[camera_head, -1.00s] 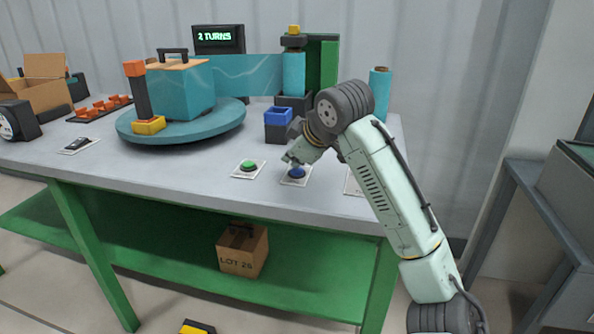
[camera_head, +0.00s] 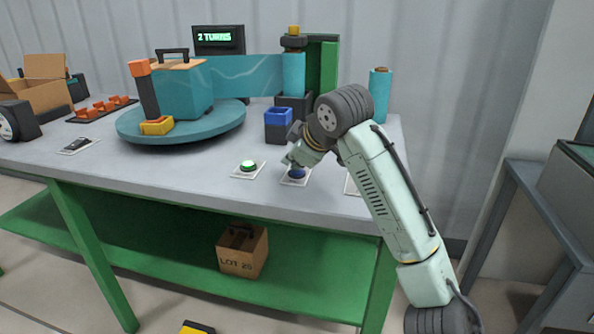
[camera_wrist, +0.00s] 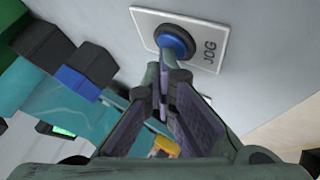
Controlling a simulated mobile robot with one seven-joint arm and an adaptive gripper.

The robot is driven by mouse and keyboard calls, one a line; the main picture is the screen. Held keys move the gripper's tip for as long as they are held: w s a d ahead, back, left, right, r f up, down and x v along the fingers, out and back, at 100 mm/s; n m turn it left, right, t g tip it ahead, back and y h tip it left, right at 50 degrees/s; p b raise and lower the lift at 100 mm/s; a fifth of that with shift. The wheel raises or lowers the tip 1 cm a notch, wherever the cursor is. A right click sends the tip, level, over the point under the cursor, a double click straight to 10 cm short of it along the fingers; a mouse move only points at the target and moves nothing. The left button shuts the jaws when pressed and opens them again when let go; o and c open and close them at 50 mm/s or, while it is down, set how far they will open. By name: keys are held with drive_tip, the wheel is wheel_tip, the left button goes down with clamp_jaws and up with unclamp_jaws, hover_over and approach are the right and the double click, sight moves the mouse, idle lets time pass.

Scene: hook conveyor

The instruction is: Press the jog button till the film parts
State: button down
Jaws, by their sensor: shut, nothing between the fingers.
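The blue jog button (camera_head: 297,174) sits on a white plate at the table's front; its plate reads JOG in the wrist view, where the button (camera_wrist: 178,38) shows ahead of the fingertips. My gripper (camera_head: 288,163) is shut and empty, its tips at the button's edge in the wrist view; they look in contact, but how far it is pressed I cannot tell. The teal film (camera_head: 250,76) stretches unbroken from the wrapped box (camera_head: 183,92) on the round turntable (camera_head: 215,132) to the film roll (camera_head: 293,75) on the right.
A lit green button (camera_head: 248,165) is left of the jog button. A blue-topped bin (camera_head: 278,125) stands behind. The display (camera_head: 218,38) reads 2 TURNS. A spare teal roll (camera_head: 379,95) stands at the back right. An orange-topped post (camera_head: 145,92) rises by the wrapped box.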

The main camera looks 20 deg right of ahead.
sight(294, 172)
idle(0.3)
drive_tip(key=shift+r+p, duration=0.8)
wheel_tip(294, 172, up, 5)
drive_tip(key=p, duration=0.4)
idle(0.6)
